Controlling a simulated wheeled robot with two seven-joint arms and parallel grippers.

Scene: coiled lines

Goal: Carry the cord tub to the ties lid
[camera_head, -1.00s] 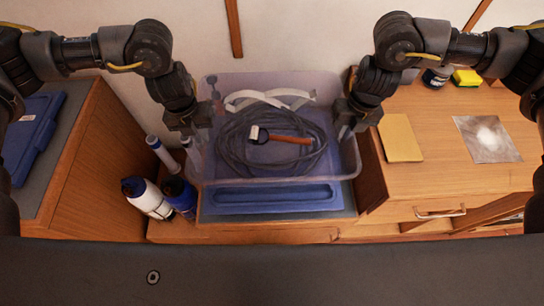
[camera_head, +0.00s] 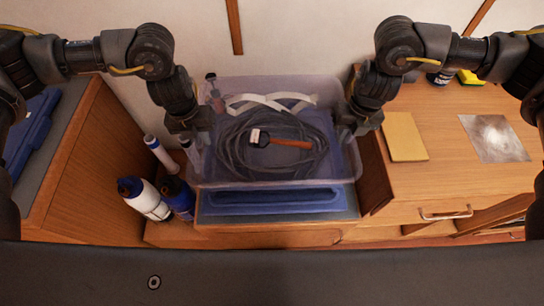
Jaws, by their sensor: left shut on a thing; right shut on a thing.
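The clear, bluish cord tub (camera_head: 270,180) is in the middle of the head view, with a coiled dark cord (camera_head: 240,158) inside. My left gripper (camera_head: 192,138) is shut on the tub's left wall. My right gripper (camera_head: 344,133) is shut on its right wall. The tub looks level over a blue slab-like piece (camera_head: 270,200); I cannot tell how large any gap is. A blue lid (camera_head: 30,132) lies on the left cabinet, partly hidden by my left arm. I cannot read a label on either blue piece.
A tool with a wooden handle (camera_head: 290,143) and white straps (camera_head: 270,102) are in the tub. Bottles (camera_head: 150,200) and a white tube (camera_head: 158,152) stand left of it. The right cabinet top holds a tan sheet (camera_head: 404,137), a grey patterned sheet (camera_head: 493,138) and a yellow sponge (camera_head: 471,77).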

